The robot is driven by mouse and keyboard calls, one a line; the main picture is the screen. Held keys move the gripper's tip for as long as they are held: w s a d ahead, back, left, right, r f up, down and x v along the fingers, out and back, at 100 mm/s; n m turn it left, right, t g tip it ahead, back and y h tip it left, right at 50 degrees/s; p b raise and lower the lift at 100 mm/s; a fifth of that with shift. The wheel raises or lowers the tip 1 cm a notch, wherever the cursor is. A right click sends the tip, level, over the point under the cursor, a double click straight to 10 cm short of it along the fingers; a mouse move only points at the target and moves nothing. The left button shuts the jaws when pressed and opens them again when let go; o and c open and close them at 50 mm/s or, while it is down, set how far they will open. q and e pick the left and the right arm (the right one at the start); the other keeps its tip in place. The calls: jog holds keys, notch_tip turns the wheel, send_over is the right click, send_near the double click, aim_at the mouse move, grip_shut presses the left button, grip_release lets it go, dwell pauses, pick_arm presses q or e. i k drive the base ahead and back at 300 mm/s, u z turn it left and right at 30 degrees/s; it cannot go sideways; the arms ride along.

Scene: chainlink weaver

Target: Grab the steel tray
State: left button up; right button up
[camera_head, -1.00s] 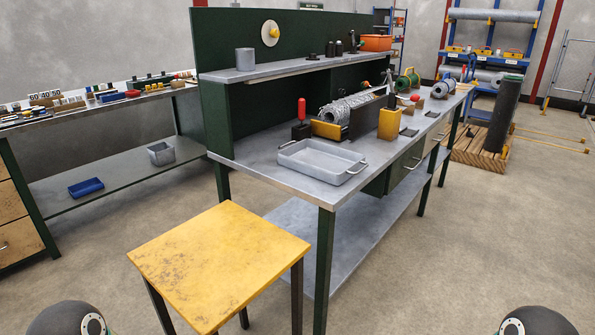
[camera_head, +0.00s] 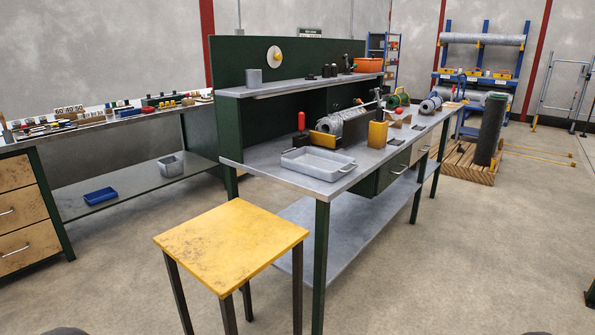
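The steel tray (camera_head: 318,165) is a shallow grey rectangular pan with a handle at each end. It sits upright on the near end of the workbench top (camera_head: 284,179), close to the front edge. It looks empty. Neither of my grippers is in view. Only small dark rounded parts of my own body show at the bottom edge of the picture.
A yellow-topped stool (camera_head: 232,243) stands in front of the bench's near end. Behind the tray are a red-handled tool (camera_head: 301,122), a wire mesh roll (camera_head: 350,128) and a yellow block (camera_head: 377,134). Open concrete floor (camera_head: 460,255) lies to the right.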

aim_at(330, 166)
jog(key=z, duration=0.15)
jog(key=i, duration=0.9)
jog(key=u, duration=0.2)
jog(key=k, duration=0.9)
jog(key=z, duration=0.2)
jog(key=i, duration=0.6)
